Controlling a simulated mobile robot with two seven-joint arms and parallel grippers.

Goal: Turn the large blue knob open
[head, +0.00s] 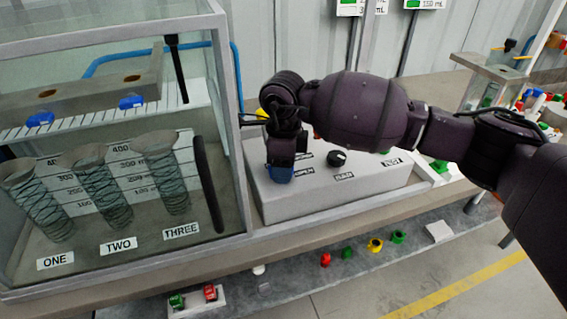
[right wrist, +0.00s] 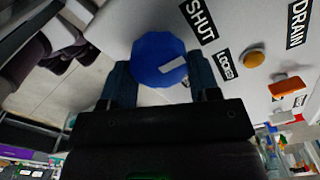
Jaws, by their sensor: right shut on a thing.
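The large blue knob (right wrist: 158,56) shows in the right wrist view, with a white mark on its face near a SHUT label (right wrist: 199,20). My right gripper (right wrist: 160,80) has its two dark blue fingers on either side of the knob and is shut on it. In the head view the right gripper (head: 281,172) reaches down onto the left part of the grey panel box (head: 300,196). A blue patch shows at its tip there, but knob and fingers cannot be told apart. My left gripper is not in view.
A black knob (head: 337,158) stands on the box right of the gripper. The right wrist view shows a yellow knob (right wrist: 254,59), an orange part (right wrist: 287,87) and a DRAIN label (right wrist: 297,24). A glass tank (head: 120,250) stands close left. Several small coloured parts lie on the lower shelf.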

